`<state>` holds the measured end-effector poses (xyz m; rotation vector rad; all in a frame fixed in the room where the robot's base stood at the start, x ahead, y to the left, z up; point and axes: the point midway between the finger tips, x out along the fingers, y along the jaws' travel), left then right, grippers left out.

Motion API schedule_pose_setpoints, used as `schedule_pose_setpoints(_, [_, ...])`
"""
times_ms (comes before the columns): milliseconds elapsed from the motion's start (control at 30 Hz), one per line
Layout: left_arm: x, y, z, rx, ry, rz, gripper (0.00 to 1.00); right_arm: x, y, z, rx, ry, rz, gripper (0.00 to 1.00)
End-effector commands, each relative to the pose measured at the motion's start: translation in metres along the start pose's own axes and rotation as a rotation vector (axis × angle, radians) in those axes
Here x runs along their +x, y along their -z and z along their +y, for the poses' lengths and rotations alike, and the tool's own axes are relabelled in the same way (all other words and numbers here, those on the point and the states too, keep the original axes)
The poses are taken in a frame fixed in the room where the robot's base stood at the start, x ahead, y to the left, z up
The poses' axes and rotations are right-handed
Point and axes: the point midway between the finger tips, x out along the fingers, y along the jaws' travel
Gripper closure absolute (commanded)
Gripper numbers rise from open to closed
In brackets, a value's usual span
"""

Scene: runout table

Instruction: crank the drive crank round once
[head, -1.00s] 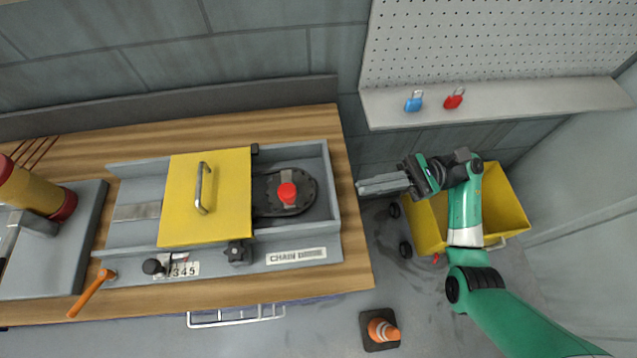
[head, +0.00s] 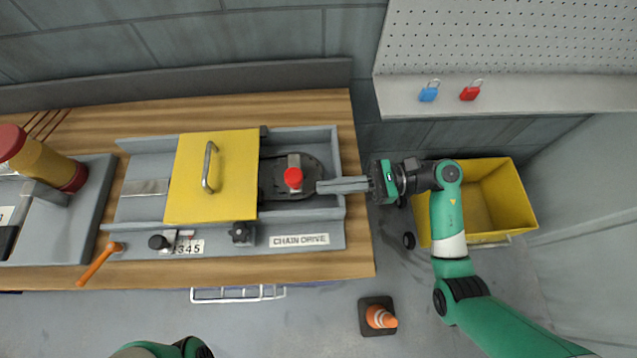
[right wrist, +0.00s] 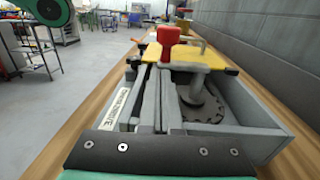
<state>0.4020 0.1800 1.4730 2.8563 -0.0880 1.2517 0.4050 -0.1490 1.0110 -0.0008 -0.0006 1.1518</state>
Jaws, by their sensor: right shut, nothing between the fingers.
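The drive crank's red knob (head: 293,177) stands over a dark round plate (head: 312,171) at the right end of the grey chain drive housing (head: 341,226). In the right wrist view the red knob (right wrist: 168,36) rises ahead, with a grey crank arm (right wrist: 188,66) by it. My right gripper (head: 319,186) is shut and empty. Its fingers point left over the housing's right end, a little to the right of the knob. In the right wrist view the fingers (right wrist: 156,95) reach towards the knob; contact cannot be told. My left gripper is out of view.
A yellow cover (head: 228,178) with a handle lies left of the crank. A black knob (head: 241,232) and an orange lever (head: 100,265) are along the front. A yellow bin (head: 510,205) and a cone (head: 380,317) stand off the table.

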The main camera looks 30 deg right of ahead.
Motion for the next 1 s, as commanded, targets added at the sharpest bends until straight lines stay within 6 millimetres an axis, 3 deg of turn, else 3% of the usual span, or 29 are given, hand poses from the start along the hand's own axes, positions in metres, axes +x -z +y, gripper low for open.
schedule_pose_setpoints(200, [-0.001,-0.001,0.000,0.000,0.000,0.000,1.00,0.024,0.000,0.000,0.001,-0.001,0.000,1.00])
schedule_pose_setpoints(633, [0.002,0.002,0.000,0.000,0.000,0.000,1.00,0.028,-0.001,0.001,0.003,0.015,0.000,1.00])
schedule_pose_setpoints(1000, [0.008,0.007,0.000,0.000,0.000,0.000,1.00,0.047,0.001,0.010,0.002,0.138,0.000,1.00])
